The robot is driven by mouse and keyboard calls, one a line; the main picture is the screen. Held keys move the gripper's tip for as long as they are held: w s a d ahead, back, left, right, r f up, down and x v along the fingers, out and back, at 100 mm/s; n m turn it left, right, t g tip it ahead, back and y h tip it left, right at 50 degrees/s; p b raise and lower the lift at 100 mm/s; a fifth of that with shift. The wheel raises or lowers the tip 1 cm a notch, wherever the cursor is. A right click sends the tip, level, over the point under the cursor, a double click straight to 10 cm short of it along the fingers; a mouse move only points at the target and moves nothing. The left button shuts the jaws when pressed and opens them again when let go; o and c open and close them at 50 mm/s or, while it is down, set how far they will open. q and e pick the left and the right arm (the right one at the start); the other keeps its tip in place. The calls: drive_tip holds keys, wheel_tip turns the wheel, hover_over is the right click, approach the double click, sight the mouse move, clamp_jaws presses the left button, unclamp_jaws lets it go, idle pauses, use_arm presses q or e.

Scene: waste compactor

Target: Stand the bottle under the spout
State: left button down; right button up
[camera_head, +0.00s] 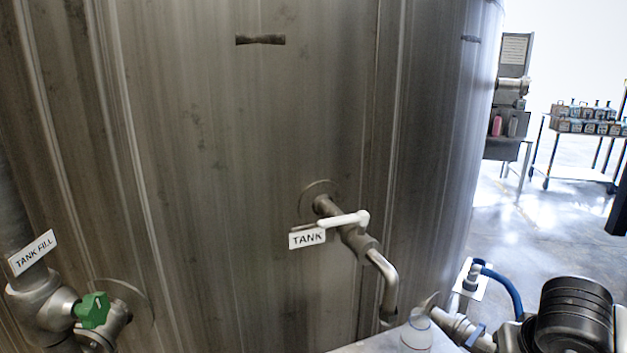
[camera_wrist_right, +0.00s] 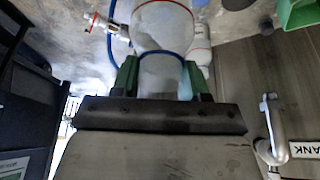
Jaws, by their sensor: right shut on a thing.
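The spout (camera_head: 388,300) is a bent steel pipe on the big tank, beside a TANK label (camera_head: 307,238) and a white lever (camera_head: 343,220). A translucent bottle (camera_wrist_right: 160,75) stands between the green fingers of my right gripper (camera_wrist_right: 162,80) in the right wrist view; the gripper is shut on it. In the head view a pale, rounded bottle top (camera_head: 417,330) shows low, just right of the spout's mouth and apart from it in the picture. The bottle's base is out of view there. The spout also shows in the wrist view (camera_wrist_right: 275,128). My left gripper is not in view.
A tank fill pipe with a green valve handle (camera_head: 92,309) is at lower left. A black ribbed motor (camera_head: 575,315), steel fittings (camera_head: 465,328) and a blue hose (camera_head: 508,285) crowd the lower right.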

drive_tip(key=a+n+y+p, duration=0.1)
drive_tip(key=a+n+p, duration=0.2)
drive_tip(key=a, duration=0.7)
drive_tip(key=p, duration=0.2)
drive_tip(key=shift+s+r+p, duration=0.25)
drive_tip(key=shift+r+p, duration=0.1)
drive_tip(key=shift+w, duration=0.15)
